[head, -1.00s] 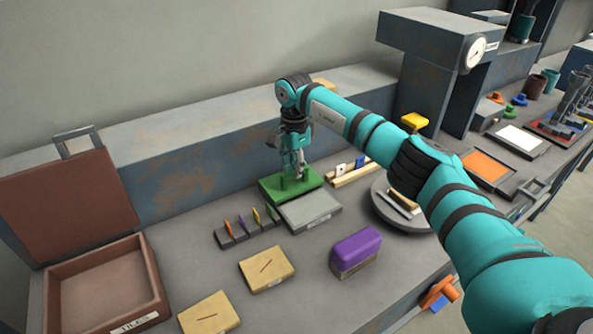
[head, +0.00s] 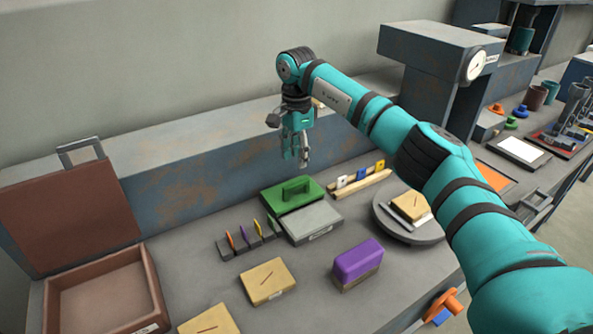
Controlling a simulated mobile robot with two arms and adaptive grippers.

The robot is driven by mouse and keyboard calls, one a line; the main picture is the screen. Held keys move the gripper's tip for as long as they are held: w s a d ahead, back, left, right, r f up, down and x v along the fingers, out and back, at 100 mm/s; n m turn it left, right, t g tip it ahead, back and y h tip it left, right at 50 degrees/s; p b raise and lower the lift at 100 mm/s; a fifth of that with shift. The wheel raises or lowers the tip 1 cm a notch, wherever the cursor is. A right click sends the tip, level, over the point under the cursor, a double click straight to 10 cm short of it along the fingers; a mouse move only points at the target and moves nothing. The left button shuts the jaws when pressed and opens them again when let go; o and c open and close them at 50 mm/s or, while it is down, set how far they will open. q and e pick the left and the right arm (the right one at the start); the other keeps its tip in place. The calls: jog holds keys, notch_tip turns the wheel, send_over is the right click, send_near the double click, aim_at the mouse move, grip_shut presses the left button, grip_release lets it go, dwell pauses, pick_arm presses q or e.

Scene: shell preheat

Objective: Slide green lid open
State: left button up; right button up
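The green lid (head: 283,205) with its raised handle (head: 296,188) lies on the bench behind a flat grey box or plate (head: 311,222). The two touch or nearly touch, and the lid sits to the back of the grey one. My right gripper (head: 301,163) hangs above and just behind the handle, pointing down and clear of it. Its fingers look empty, but I cannot tell how far they are apart. My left gripper is not in view.
A rack of small coloured tags (head: 248,241) stands left of the grey box. A purple block (head: 358,260), tan tiles (head: 267,281), a round plate (head: 385,222) and a wooden rail (head: 360,183) lie around. An open brown case (head: 158,285) is at the left.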

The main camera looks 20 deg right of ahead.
notch_tip(320, 180, up, 4)
jog(key=shift+r, duration=0.1)
dwell(0.5)
